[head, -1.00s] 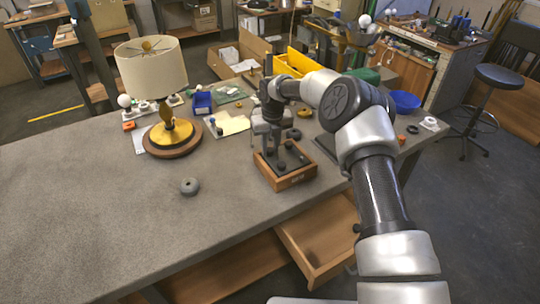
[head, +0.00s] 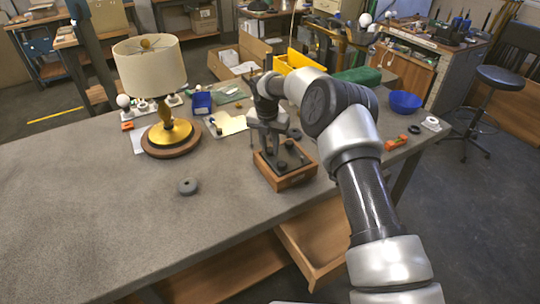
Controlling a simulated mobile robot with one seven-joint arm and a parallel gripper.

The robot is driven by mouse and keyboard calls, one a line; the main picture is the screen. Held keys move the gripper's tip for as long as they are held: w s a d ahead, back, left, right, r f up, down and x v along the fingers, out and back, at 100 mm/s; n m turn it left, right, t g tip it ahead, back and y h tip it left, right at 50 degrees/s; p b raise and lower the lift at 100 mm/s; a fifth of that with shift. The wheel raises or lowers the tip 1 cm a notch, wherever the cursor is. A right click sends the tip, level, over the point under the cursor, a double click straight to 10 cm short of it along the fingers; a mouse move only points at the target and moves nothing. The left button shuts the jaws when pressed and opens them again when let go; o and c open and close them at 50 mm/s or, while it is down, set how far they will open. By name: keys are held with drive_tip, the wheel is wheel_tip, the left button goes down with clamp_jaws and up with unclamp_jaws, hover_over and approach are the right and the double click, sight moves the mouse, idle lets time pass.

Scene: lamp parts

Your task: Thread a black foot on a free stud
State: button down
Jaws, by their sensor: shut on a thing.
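A square wooden base (head: 287,180) with a dark top face sits near the table's front edge in the head view. Small black feet or studs stand on it, and one dark knob (head: 282,165) shows near its middle. My gripper (head: 268,148) points down over the base's back left part. Its jaws are shut on a small dark thing, most likely a black foot, which the fingers largely hide. I cannot tell whether this foot touches a stud. The free studs are too small to make out clearly.
A lamp (head: 150,65) with a cream shade stands at left. A blue bin (head: 202,102), a blue bowl (head: 405,102) and small parts lie farther back. An open drawer (head: 315,245) juts out below the table.

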drive_tip(key=m, duration=0.3)
drive_tip(key=shift+a+f+m+h, duration=0.1)
drive_tip(key=shift+m+h, duration=0.2)
drive_tip(key=shift+m+g, duration=0.3)
drive_tip(key=shift+m, duration=0.9)
drive_tip(key=m, duration=0.3)
drive_tip(key=shift+h, duration=0.3)
drive_tip(key=m, duration=0.4)
drive_tip(key=shift+g, duration=0.4)
drive_tip(key=c, duration=1.6)
unclamp_jaws()
